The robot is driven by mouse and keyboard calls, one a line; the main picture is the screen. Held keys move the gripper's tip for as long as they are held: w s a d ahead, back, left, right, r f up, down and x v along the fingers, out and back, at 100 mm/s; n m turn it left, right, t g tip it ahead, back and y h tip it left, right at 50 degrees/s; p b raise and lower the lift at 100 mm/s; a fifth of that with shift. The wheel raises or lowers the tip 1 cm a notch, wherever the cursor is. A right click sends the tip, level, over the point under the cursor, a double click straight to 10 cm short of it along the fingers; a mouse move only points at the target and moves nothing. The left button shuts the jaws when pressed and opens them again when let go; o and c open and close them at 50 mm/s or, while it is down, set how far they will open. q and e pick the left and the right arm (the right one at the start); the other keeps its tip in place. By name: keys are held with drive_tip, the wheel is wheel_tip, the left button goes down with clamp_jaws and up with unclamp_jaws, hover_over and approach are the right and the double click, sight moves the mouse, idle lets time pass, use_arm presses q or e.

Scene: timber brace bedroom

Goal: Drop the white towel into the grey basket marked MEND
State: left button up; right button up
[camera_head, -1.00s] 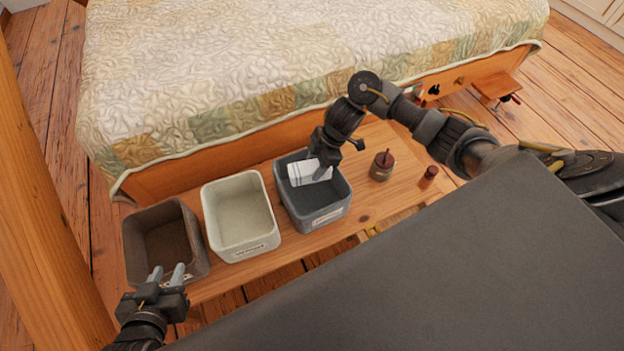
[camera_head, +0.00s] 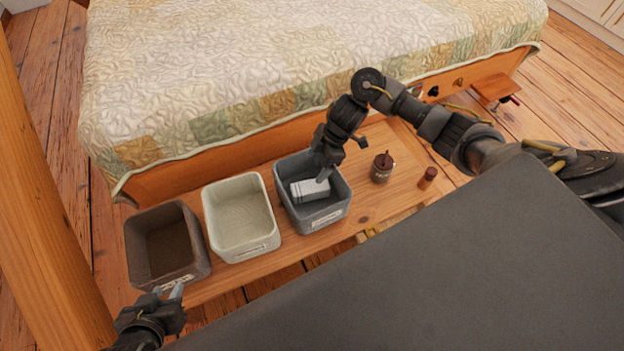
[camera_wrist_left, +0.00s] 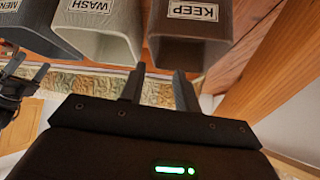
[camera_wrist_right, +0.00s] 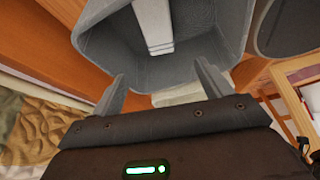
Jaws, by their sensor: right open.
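The white towel (camera_head: 309,190), with grey stripes, lies inside the grey basket (camera_head: 345,205), the rightmost of three on the bench. The right wrist view shows the towel (camera_wrist_right: 152,25) within the basket walls (camera_wrist_right: 105,55). The left wrist view shows part of the label on the grey basket (camera_wrist_left: 12,66), reading "MEN". My right gripper (camera_wrist_right: 160,88) is open, its fingers apart, pointing down over the basket; in the head view its tips (camera_head: 323,172) are close to the towel. My left gripper (camera_head: 170,291) is open and empty, in front of the brown basket.
A cream basket (camera_head: 262,247) marked WASH and a brown basket (camera_head: 190,272) marked KEEP stand left of the grey one. A jar (camera_head: 381,172) and a small brown bottle (camera_head: 428,178) stand to its right. The quilted bed (camera_head: 250,70) is behind the bench.

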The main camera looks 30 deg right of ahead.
use_arm(q)
drive_tip(key=s+a+f+n+g+y+p, duration=0.1)
drive_tip(key=s+a+f+g+p, duration=0.2)
drive_tip(key=s+a+f+g, duration=0.1)
wheel_tip(320, 180, down, 2)
drive_tip(key=shift+s+f+g+y, duration=0.15)
drive_tip(key=shift+s+g+y, duration=0.3)
drive_tip(key=shift+s, duration=0.45)
use_arm(e)
drive_tip(key=v, duration=0.9)
